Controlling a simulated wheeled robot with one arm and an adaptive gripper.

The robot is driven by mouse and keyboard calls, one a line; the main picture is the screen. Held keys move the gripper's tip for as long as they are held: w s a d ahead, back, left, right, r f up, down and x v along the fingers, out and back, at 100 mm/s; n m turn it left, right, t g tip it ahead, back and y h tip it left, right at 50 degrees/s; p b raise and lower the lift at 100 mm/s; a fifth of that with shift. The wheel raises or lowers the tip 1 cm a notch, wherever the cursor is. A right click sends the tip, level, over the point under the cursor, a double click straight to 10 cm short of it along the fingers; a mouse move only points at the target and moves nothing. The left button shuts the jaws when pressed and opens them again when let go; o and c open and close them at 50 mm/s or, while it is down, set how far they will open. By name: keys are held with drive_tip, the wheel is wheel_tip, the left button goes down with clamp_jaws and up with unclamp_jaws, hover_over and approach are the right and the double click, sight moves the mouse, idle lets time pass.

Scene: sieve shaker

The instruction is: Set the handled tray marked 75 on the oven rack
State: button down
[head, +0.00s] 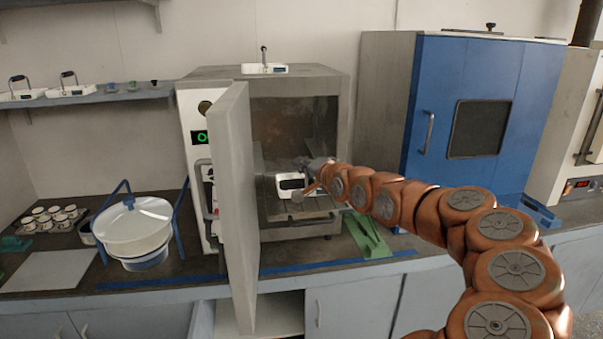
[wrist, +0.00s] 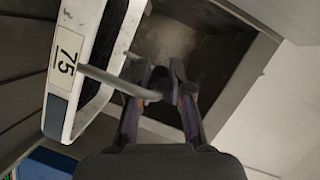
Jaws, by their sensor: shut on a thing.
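The white handled tray (head: 284,187) is inside the open oven in the head view. The wrist view shows its side (wrist: 100,75) with a label reading 75. A grey handle bar (wrist: 122,84) runs from the tray into my gripper (wrist: 161,86). The gripper is shut on this handle, its fingers beside the tray. In the head view my gripper (head: 307,170) is at the oven opening. The oven rack (head: 300,207) lies low in the chamber. I cannot tell whether the tray touches it.
The open oven door (head: 235,205) stands out to the left of the opening. Another white handled tray (head: 264,68) is on top of the oven. A green object (head: 368,235) lies right of the oven. A blue cabinet (head: 468,110) stands farther right.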

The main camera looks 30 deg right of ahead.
drive_tip(key=shift+f, duration=1.1)
drive_tip(key=shift+f, duration=0.1)
drive_tip(key=c, duration=1.1)
unclamp_jaws()
drive_tip(key=shift+o, duration=0.2)
drive_tip(key=s+r+b, duration=0.2)
drive_tip(key=s+b, duration=0.2)
drive_tip(key=s, duration=0.7)
drive_tip(key=shift+s+a+r, duration=0.15)
drive_tip(key=shift+s+a, duration=0.15)
drive_tip(key=shift+s, duration=0.1)
